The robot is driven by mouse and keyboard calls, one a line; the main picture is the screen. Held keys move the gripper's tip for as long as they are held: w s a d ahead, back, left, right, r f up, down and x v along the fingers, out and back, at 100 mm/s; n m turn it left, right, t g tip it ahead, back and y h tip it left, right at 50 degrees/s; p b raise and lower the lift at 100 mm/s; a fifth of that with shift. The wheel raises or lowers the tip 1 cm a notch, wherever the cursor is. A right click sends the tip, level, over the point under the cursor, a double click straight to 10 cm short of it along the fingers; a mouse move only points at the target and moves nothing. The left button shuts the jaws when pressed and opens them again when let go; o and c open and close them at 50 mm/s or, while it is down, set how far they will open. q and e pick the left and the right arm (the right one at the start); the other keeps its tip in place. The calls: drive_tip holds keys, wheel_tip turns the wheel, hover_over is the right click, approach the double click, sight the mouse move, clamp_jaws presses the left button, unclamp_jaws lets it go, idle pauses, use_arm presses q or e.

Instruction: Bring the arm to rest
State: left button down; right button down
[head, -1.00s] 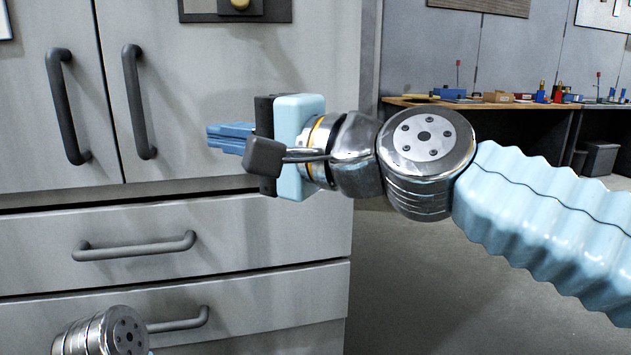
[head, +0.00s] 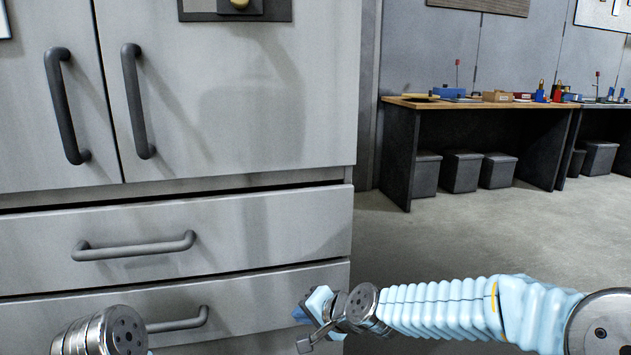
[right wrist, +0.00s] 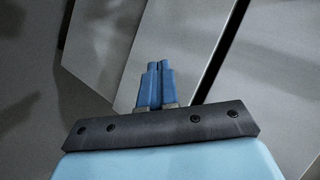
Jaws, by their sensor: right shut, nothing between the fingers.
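My right gripper (head: 301,314) is low in the head view, in front of the lower drawer's right end, with its arm coming in from the right. In the right wrist view its blue fingers (right wrist: 155,86) are together with nothing between them. The grey cabinet (head: 250,110) fills the left of the head view; I cannot tell how far the fingers are from it. Of my left arm only a metal joint shows at the bottom left; the left gripper is out of view.
The cabinet has two upright door handles (head: 137,100) and drawers with bar handles (head: 135,247). A workbench (head: 480,104) with small items stands at the back right, with dark bins (head: 461,171) under it. The floor (head: 450,235) between is clear.

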drive_tip(key=s+d+f+n+g+h, duration=0.1)
drive_tip(key=s+d+f, duration=0.15)
drive_tip(key=f, duration=0.55)
drive_tip(key=s+d+f+g+h, duration=0.1)
drive_tip(key=d+f, duration=0.2)
drive_tip(key=f, duration=0.4)
drive_tip(key=s+d+f+n+g, duration=0.1)
drive_tip(key=s+d+f+g, duration=0.1)
drive_tip(key=s+f, duration=0.8)
drive_tip(key=s+d+f+n+g+h, duration=0.1)
drive_tip(key=s+d+f, duration=0.4)
drive_tip(key=s+f, duration=0.6)
drive_tip(key=shift+s+d+f+n+g, duration=0.25)
drive_tip(key=shift+n+g, duration=0.45)
drive_tip(key=shift+g, duration=0.4)
